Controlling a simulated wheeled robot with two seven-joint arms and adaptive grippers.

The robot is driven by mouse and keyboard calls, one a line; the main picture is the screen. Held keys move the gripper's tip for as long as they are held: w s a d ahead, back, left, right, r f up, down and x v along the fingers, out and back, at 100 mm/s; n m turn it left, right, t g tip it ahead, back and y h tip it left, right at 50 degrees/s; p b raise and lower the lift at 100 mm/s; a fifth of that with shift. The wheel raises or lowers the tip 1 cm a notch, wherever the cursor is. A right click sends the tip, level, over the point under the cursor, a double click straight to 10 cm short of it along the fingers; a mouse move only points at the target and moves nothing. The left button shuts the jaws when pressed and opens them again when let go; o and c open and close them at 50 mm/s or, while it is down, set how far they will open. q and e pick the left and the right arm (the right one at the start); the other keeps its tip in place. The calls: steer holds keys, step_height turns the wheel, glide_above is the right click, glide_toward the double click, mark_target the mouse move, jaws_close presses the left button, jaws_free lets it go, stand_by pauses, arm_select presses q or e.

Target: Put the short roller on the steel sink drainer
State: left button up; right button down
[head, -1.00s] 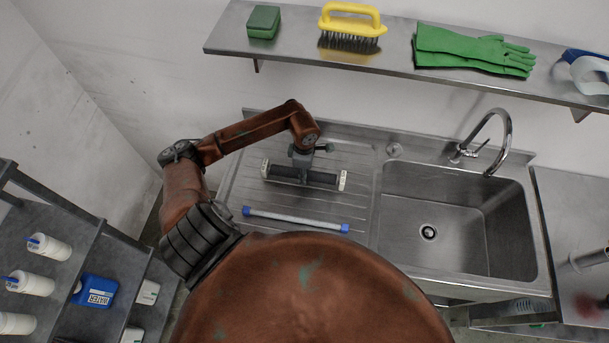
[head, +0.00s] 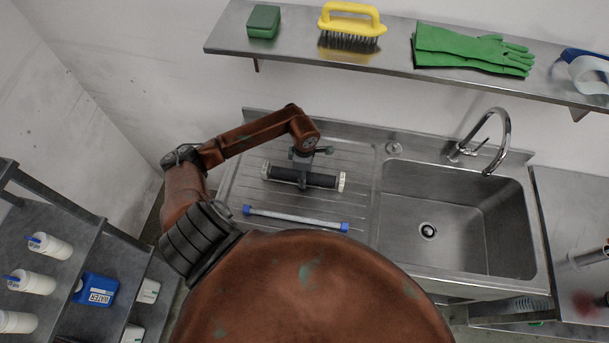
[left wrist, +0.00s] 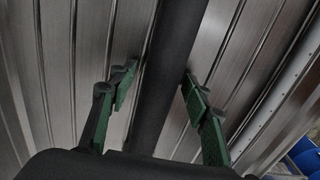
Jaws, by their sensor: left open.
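The short roller, black with pale end caps (head: 322,180), lies on the ribbed steel sink drainer (head: 345,205), left of the basin. My left gripper (head: 303,178) is directly above the roller's middle, pointing down. In the left wrist view the gripper's green-padded fingers (left wrist: 158,92) stand open on either side of the black roller (left wrist: 172,60), with gaps between pads and roller. The roller's ends are outside the left wrist view. My right gripper is not in view.
A long pale rod with blue ends (head: 295,218) lies on the drainer in front of the roller. The sink basin (head: 455,215) and tap (head: 505,130) are to the right. A wall shelf (head: 395,62) hangs above, with a sponge, brush and gloves.

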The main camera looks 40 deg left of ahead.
arm_select(q)
steer(key=shift+r, duration=0.15)
step_height(320, 180, up, 12)
steer(key=b, duration=0.2)
stand_by(0.4)
